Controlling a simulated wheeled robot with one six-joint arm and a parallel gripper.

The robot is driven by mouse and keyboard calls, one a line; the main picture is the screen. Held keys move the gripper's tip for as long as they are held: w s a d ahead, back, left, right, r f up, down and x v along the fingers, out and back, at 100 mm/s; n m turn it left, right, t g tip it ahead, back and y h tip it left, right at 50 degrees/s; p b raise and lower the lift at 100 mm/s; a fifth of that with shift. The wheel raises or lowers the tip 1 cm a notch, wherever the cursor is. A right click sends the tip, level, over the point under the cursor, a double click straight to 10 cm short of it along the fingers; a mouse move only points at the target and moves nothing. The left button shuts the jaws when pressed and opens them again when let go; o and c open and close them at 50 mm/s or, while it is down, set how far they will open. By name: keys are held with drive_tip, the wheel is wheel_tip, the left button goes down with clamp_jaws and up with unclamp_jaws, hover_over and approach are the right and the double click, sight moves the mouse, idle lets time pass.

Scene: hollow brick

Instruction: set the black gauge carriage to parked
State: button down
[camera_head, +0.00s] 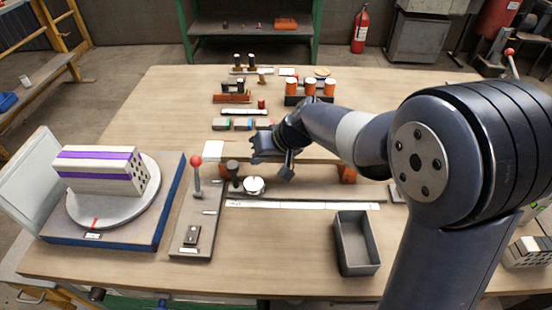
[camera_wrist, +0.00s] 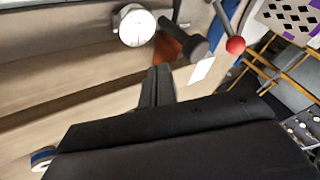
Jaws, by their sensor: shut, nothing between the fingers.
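The gauge's round white dial (camera_head: 253,186) stands near the left end of a long rail with a white scale strip (camera_head: 300,205). A black knob (camera_head: 233,168) sits just left of the dial; I cannot tell whether it belongs to the black carriage, whose body is mostly hidden. The wrist view also shows the dial (camera_wrist: 137,27) and the black knob (camera_wrist: 200,48). My gripper (camera_head: 287,173) is above and right of the dial, apart from it. Its fingers (camera_wrist: 157,85) are shut and empty. No parked mark is readable.
A red-ball lever (camera_head: 196,161) stands on a grey plate left of the rail. An orange block (camera_head: 347,174) is at the rail's right. A grey open bin (camera_head: 356,245) stands in front. A turntable (camera_head: 112,205) carries a hollow brick (camera_head: 100,170). Several small fixtures stand behind.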

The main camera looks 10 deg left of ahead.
drive_tip(key=w+v, duration=0.1)
drive_tip(key=v, duration=0.9)
drive_tip(key=shift+s+d, duration=0.25)
drive_tip(key=shift+d, duration=0.25)
drive_tip(key=shift+f, duration=0.1)
drive_tip(key=shift+s+a+f+p, duration=0.1)
drive_tip(key=shift+a+f+p, duration=0.1)
drive_tip(key=shift+a+f, duration=1.25)
drive_tip(key=shift+s+a+f+p, duration=0.1)
drive_tip(key=shift+a+f+p, duration=0.1)
drive_tip(key=shift+a+f, duration=1.25)
drive_tip(key=shift+a+f+p, duration=0.2)
drive_tip(key=shift+a+f, duration=0.85)
drive_tip(key=shift+a, duration=0.75)
drive_tip(key=shift+d+r, duration=0.1)
drive_tip(key=shift+d, duration=0.05)
